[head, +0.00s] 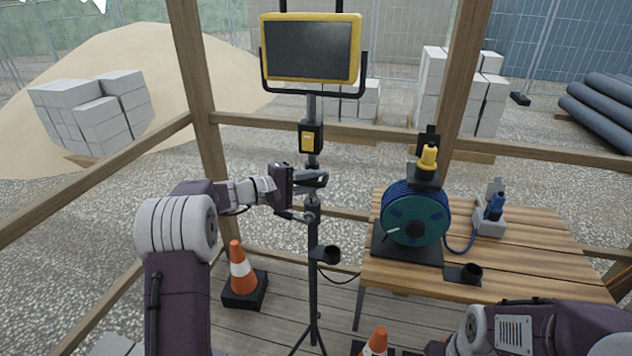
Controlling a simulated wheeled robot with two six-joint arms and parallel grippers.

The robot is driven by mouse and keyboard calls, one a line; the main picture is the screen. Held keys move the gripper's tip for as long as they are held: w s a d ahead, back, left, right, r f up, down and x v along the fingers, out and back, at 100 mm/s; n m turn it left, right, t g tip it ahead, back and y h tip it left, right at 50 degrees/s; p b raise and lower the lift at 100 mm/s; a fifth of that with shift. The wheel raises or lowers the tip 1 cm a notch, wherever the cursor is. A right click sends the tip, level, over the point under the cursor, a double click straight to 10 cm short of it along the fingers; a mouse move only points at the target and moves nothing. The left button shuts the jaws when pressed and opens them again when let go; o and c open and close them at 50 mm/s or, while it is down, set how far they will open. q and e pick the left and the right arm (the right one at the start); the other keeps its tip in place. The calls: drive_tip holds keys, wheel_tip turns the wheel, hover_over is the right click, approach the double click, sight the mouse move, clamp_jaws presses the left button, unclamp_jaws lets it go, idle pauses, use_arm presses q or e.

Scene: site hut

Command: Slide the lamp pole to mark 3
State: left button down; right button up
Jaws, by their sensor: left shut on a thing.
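The work lamp (311,48) has a yellow frame and a dark panel and sits on top of a dark upright lamp pole (313,240). A black box with a yellow switch (308,140) is fixed on the pole below the lamp. My left gripper (313,181) comes in from the left and is shut on the pole, below the switch box and just above a grey collar with a knob (311,207). The gripper hides that stretch of pole. No numbered marks can be read. My right arm shows at the lower right, but its gripper is out of view.
A wooden table (540,255) stands right of the pole, with a blue cable reel (415,216) and a grey socket box (490,222). Orange-white cones (241,270) (375,343) stand left of and in front of the pole. Wooden rails surround the hut.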

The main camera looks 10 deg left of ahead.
sight(320, 60)
use_arm(q)
drive_tip(key=shift+s+f, duration=0.1)
drive_tip(key=shift+f, duration=0.4)
wheel_tip(320, 60, up, 31)
drive_tip(key=p, duration=1.6)
drive_tip(key=c, duration=1.4)
unclamp_jaws()
drive_tip(key=shift+a, duration=0.1)
